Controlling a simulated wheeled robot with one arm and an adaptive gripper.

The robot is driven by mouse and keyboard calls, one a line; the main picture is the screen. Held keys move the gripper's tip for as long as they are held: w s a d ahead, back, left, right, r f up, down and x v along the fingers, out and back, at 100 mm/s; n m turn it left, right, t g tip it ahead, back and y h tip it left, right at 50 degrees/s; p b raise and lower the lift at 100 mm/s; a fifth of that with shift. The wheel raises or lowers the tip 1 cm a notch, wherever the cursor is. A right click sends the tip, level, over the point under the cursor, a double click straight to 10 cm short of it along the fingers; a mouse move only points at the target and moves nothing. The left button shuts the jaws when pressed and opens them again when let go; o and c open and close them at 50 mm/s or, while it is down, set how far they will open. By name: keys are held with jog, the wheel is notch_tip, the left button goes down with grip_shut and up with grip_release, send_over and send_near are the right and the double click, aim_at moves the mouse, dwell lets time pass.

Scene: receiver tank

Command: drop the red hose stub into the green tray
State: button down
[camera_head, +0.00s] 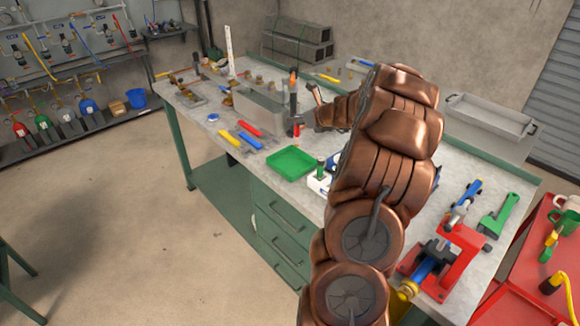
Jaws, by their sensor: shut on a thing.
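The green tray (290,162) lies on the bench near its front edge, and its visible floor looks empty. My gripper (297,122) is small in view, above and just behind the tray. It is shut on a small upright red piece, which looks like the red hose stub (297,131). The lower end of the stub appears above the tray's back edge; its exact height is hard to tell. My arm hides the bench to the right of the tray.
Red (249,128), blue (250,140) and yellow (228,137) pieces lie left of the tray. A grey box (262,110) stands behind them. A white block with a green-topped part (319,179) stands close to the tray's right. A red vise-like fixture (450,262) is at the right.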

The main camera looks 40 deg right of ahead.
aim_at(297, 136)
jog(key=shift+f+b, duration=2.65)
jog(key=shift+b, duration=0.15)
jog(key=c, duration=0.9)
grip_release()
jog(key=shift+s+r, duration=0.1)
jog(key=v, duration=1.1)
jog(key=shift+s, duration=0.35)
jog(key=shift+r, duration=0.15)
